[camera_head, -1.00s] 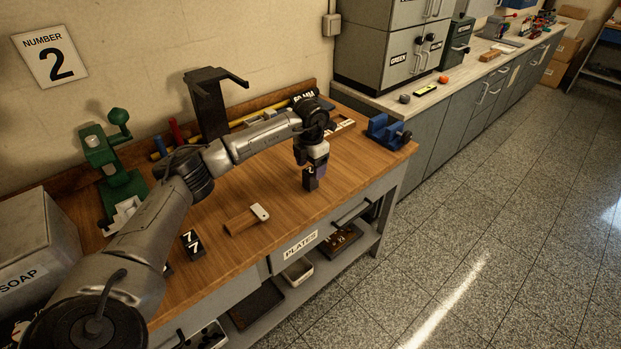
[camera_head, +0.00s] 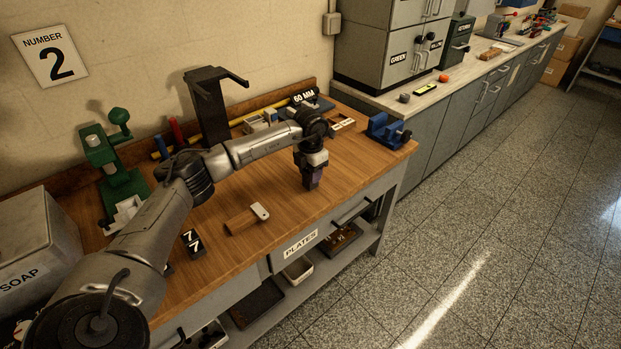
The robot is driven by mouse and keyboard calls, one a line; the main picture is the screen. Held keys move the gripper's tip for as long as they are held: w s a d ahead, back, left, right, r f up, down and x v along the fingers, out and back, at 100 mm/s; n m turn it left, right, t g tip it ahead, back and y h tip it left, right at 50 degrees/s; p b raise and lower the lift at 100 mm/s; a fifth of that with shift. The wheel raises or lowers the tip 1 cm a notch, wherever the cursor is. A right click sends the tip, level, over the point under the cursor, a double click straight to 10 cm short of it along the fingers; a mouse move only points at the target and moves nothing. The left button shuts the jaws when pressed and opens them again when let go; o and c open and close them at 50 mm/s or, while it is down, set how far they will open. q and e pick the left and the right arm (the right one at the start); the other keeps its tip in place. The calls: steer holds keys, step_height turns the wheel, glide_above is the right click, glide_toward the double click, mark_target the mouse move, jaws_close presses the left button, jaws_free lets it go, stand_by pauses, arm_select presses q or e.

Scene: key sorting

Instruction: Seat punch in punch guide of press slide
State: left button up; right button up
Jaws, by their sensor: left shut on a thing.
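My left gripper (camera_head: 311,166) is above the front right part of the wooden bench. It is shut on a small dark block, which I take to be the punch (camera_head: 312,181). The block points down, and I cannot tell whether its lower end touches the bench. The green press (camera_head: 113,170) stands at the back left of the bench, with a pale base part (camera_head: 125,212). Its slide and punch guide are too small to make out, and my left arm partly covers that area. My right gripper is not in view.
Black blocks marked 7 (camera_head: 192,243) and a wooden-handled tool (camera_head: 245,219) lie near the bench front. A black bracket stand (camera_head: 207,105) rises at the back. A blue vise (camera_head: 386,131) stands at the right end. The middle of the bench (camera_head: 265,180) is clear.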

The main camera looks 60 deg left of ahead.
arm_select(q)
jaws_close()
steer(key=shift+r, duration=0.1)
